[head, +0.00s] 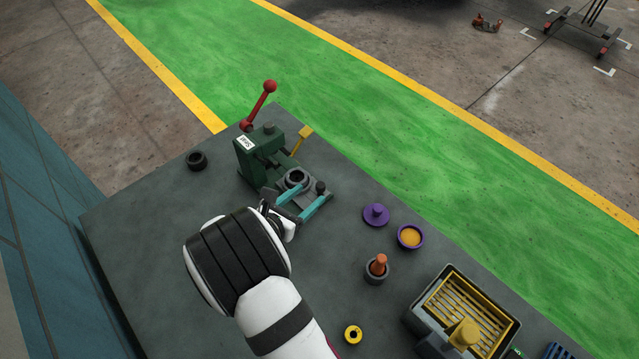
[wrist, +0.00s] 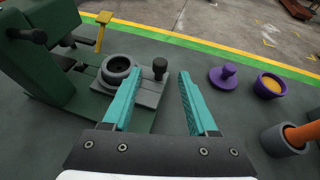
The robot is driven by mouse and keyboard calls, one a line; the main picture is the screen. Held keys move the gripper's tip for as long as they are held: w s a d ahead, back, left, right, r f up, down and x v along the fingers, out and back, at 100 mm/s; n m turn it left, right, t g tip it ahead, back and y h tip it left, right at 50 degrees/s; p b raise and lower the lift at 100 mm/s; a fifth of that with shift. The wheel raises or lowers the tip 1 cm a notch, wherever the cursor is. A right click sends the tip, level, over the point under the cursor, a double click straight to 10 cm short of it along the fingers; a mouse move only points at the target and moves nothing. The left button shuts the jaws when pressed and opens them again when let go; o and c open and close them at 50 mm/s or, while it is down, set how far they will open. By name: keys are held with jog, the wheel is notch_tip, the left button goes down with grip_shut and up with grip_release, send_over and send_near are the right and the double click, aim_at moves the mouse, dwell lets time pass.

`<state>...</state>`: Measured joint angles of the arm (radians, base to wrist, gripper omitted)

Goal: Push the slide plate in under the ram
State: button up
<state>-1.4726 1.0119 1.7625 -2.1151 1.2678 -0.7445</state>
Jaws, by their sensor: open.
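The green press (head: 254,158) stands at the table's far edge with its red-knobbed lever raised; its ram cannot be made out clearly. The grey slide plate (wrist: 149,92) sticks out from the press's base, with a dark ring (head: 295,177) on it and a black knob (wrist: 160,68) near its outer end. The plate also shows in the wrist view beside the press body (wrist: 38,55). My gripper (head: 315,191) is open and empty, its teal fingers low at the plate's outer end. In the wrist view the knob shows between the fingertips; contact cannot be told.
A yellow lever (head: 302,138) rises beside the press. A dark ring (head: 197,160) lies left. To the right are a purple knobbed lid (head: 376,214), a purple cup (head: 410,237), a grey pot with an orange piece (head: 377,270), a yellow ring (head: 353,334) and a yellow-slatted box (head: 466,310).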

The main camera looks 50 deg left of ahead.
aim_at(318, 188)
jog(key=x, duration=0.5)
grip_shut()
dwell(1.4)
